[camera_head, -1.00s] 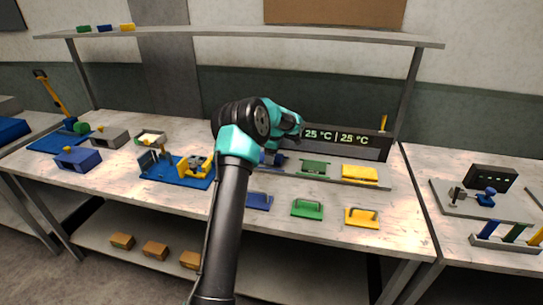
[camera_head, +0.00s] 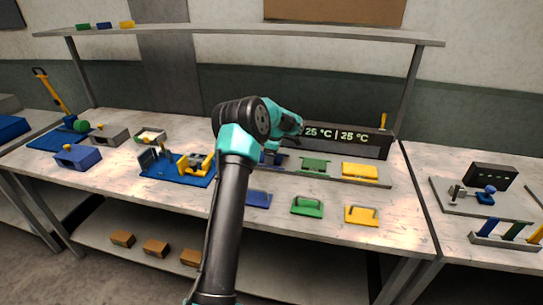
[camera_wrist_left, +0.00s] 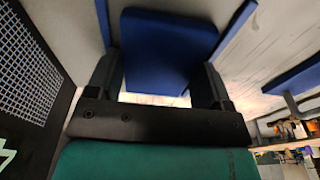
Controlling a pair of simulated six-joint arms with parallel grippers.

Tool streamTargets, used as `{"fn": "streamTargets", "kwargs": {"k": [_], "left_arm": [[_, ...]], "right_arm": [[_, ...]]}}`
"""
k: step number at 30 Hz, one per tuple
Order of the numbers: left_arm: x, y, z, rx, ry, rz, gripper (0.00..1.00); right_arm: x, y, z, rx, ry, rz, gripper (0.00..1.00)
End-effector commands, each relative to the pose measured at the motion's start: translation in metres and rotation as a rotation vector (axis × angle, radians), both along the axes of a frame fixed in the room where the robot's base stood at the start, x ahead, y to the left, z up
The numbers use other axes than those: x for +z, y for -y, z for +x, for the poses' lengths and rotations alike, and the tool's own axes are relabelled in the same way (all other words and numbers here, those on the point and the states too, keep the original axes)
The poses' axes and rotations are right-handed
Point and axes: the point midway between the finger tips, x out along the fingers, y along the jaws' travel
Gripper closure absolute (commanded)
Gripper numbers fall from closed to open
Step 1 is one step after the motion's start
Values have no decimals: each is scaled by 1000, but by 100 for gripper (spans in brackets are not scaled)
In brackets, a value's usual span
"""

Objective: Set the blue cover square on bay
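My left gripper (camera_wrist_left: 158,75) reaches over the back row on the middle table. In the left wrist view its fingers stand wide apart, one on each side of a flat blue block (camera_wrist_left: 165,45). The block fills nearly all the space between them; whether the fingers press on it I cannot tell. Blue strips (camera_wrist_left: 240,30) run outside both fingers. In the head view my arm hides the gripper and most of the blue piece (camera_head: 270,158) there. A blue plate with a handle (camera_head: 257,198) lies nearer the front, partly behind my arm. My right gripper is out of view.
A green unit (camera_head: 313,164) and a yellow one (camera_head: 360,171) stand to the right in the same row. A green handled plate (camera_head: 307,206) and a yellow one (camera_head: 361,215) lie in front. A temperature display (camera_head: 345,140) stands close behind.

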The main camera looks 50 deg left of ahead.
Motion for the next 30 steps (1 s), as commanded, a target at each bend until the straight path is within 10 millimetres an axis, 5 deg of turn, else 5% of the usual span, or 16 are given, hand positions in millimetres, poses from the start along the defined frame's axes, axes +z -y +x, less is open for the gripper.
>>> {"fn": "streamTargets", "kwargs": {"k": [5,8,24,30], "left_arm": [[12,0,0,1,3,2,7],[27,1,2,1,6,4,1],[118,11,8,0,3,1,1],[131,12,8,0,0,0,1]], "right_arm": [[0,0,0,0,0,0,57],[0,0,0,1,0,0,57],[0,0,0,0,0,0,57],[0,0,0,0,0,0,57]]}}
